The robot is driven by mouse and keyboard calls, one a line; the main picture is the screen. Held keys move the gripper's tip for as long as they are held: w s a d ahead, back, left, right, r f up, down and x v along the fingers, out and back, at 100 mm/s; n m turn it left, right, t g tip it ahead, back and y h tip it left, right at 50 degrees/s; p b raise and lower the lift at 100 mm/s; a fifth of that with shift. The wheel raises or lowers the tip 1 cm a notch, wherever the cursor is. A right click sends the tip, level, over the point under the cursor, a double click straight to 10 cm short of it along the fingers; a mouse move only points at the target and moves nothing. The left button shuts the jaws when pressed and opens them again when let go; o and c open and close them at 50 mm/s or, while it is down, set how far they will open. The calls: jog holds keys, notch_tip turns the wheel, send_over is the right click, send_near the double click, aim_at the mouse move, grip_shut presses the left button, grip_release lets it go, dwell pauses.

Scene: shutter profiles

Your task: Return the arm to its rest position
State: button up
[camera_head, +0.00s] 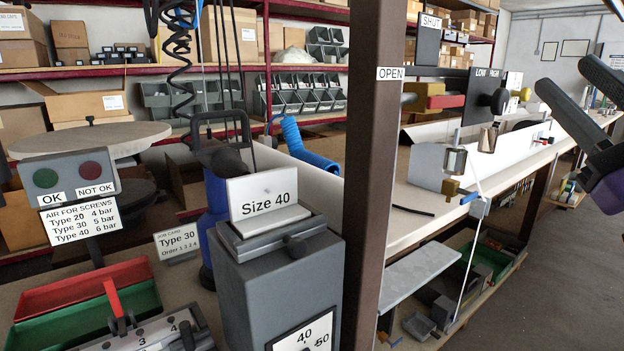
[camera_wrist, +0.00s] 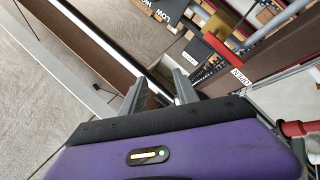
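My gripper (camera_head: 565,75) is at the upper right edge of the head view, in the air in front of the long bench. Its two dark fingers stand apart with nothing between them. In the wrist view my gripper (camera_wrist: 160,84) also shows two separate fingers above the purple wrist housing, tilted over the floor and bench edge. It touches nothing that I can see. Most of the arm is outside the head view.
A brown post (camera_head: 371,150) stands mid-view beside the long white bench (camera_head: 410,210). A grey box (camera_head: 280,285) with a "Size 40" card (camera_head: 262,192) and a red-green tray (camera_head: 90,300) are at left. The floor (camera_head: 565,270) at right is clear.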

jog(key=d+f+m+t+h, duration=0.1)
jog(key=d+f+m+h, duration=0.2)
jog(key=f+m+h, duration=0.6)
jog(key=s+a+f+m+g+h, duration=0.15)
jog(key=s+f, duration=0.25)
jog(key=f, duration=0.4)
jog(key=s+a+f+m+g, duration=0.1)
jog(key=s+f+m, duration=0.25)
jog(key=f, duration=0.45)
jog(key=s+a+f+m+g+h, duration=0.1)
jog(key=s+f, duration=0.4)
jog(key=f, duration=0.3)
jog(key=s+a+f+n+g+y, duration=0.2)
jog(key=s+a+f+g+y, duration=0.15)
jog(key=s+f, duration=0.6)
jog(key=s+a+f+n+g+y, duration=0.25)
jog(key=s+a+f, duration=0.35)
jog(key=s, duration=0.7)
notch_tip(320, 180, up, 14)
jog(key=d+p, duration=0.1)
jog(key=p, duration=1.4)
jog(key=shift+w+d+g+h, duration=0.15)
jog(key=shift+w+g+h, duration=0.2)
jog(key=shift+h, duration=0.1)
